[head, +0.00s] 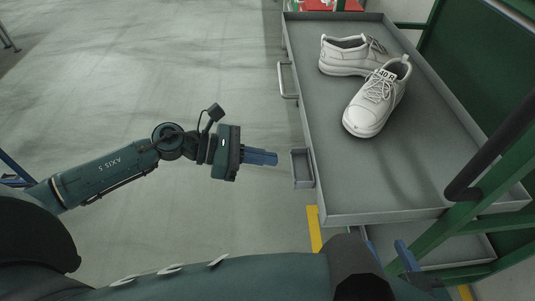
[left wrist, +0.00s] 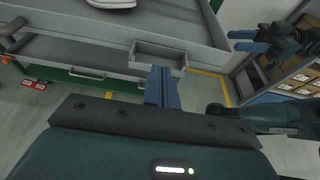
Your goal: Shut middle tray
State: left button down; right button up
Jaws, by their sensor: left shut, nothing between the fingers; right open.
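A grey tray (head: 330,150) stands pulled out from a green rack in the head view, with a pair of white shoes (head: 375,100) on it. A small open grey box (head: 303,168) is fixed to its near-left side, and a bar handle (head: 288,80) sits further back on that side. The box also shows in the left wrist view (left wrist: 158,55). My left gripper (head: 276,158) is shut and empty, its blue fingertips just left of the box with a small gap in the head view. My right gripper (head: 390,252) is open beside the rack, partly hidden; it also shows in the left wrist view (left wrist: 236,40).
Another grey tray (head: 465,250) shows below the pulled-out one. A lower handle (left wrist: 87,75) shows in the left wrist view. The green rack post (head: 445,235) and a dark bar (head: 495,150) stand at the right. The floor (head: 180,60) on the left is clear.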

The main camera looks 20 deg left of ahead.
aim_at(310, 165)
pick_arm(q)
jog(key=x, duration=0.7)
pick_arm(e)
jog(key=shift+d+r, duration=0.1)
jog(key=shift+r, duration=0.25)
